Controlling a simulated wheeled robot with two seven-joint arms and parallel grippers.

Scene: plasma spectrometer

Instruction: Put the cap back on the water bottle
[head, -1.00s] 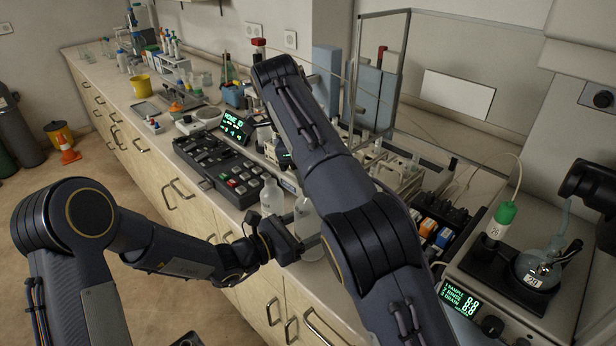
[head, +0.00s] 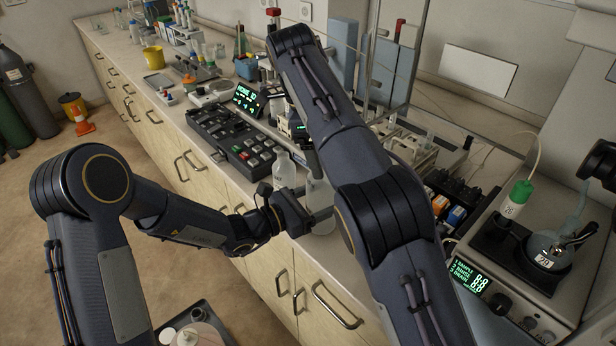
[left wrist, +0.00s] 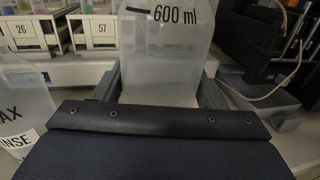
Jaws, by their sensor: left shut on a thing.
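My left gripper (head: 312,214) is shut around the lower part of a translucent bottle (head: 322,202) at the front of the bench. In the left wrist view this bottle (left wrist: 165,55) stands between the two fingers and bears a "600 ml" mark. Its top is cut off there, and in the head view my right arm partly covers it, so I cannot see its mouth. A second whitish bottle (head: 284,172) stands just left of it; its label shows in part in the left wrist view (left wrist: 22,95). No cap can be made out. My right gripper is hidden behind my right forearm.
A dark keypad console (head: 230,135) with a lit display lies left of the bottles. At the right stand a green-capped tube (head: 519,196) and a round flask (head: 543,250) on an instrument. The bench's front edge is close to the bottles.

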